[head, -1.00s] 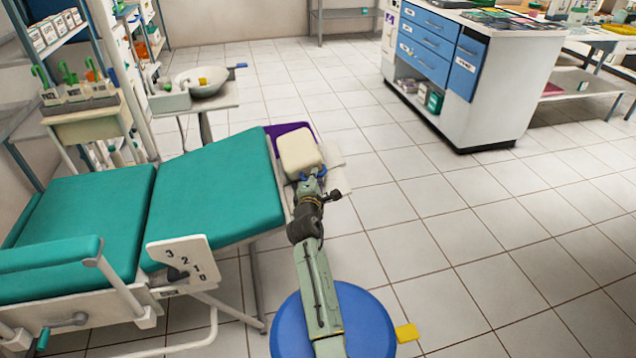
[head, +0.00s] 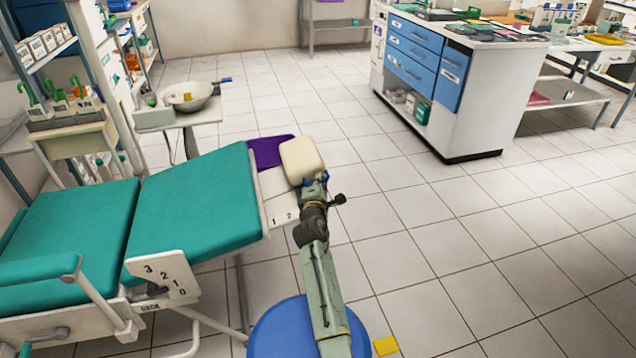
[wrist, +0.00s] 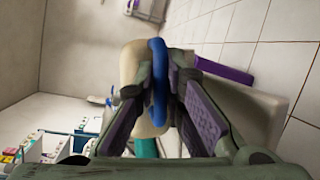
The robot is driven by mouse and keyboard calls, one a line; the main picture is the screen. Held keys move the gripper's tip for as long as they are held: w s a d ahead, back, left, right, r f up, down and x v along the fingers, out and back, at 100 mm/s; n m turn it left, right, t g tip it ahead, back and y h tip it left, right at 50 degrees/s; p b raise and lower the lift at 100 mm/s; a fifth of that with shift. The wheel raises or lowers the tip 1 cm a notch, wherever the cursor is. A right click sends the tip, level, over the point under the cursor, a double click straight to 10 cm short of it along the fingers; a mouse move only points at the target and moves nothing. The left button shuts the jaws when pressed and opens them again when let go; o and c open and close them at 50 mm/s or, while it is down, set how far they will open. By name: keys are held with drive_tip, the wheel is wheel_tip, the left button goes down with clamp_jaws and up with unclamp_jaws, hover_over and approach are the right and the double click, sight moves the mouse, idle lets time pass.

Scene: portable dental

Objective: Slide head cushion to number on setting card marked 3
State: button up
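The cream head cushion (head: 302,161) stands beyond the upper right end of the green dental chair (head: 195,200). The pale slide strip (head: 282,207) beside it shows the numbers 1 and 2; the cushion and my arm hide other parts. A white plate (head: 162,273) marked 3, 2, 1, 0 is on the chair's side. I cannot identify a separate setting card. My gripper (head: 318,180) is at the cushion's near right side. In the wrist view, its fingers (wrist: 156,82) appear closed around the cushion's blue handle (wrist: 158,50).
A purple panel (head: 268,153) lies behind the strip. A blue round stool-like top (head: 275,330) is under my arm. A basin (head: 190,97) is on a stand at back left. A cabinet (head: 480,110) stands at back right. The tiled floor (head: 430,240) on the right is mostly clear.

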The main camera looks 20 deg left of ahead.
drive_tip(key=shift+o, duration=0.7)
drive_tip(key=shift+w+d+r, duration=0.15)
drive_tip(key=shift+d, duration=0.15)
drive_tip(key=shift+o, duration=0.2)
drive_tip(key=shift+a, duration=0.1)
drive_tip(key=shift+s, duration=0.35)
drive_tip(key=v, duration=1.1)
drive_tip(key=shift+s, duration=0.2)
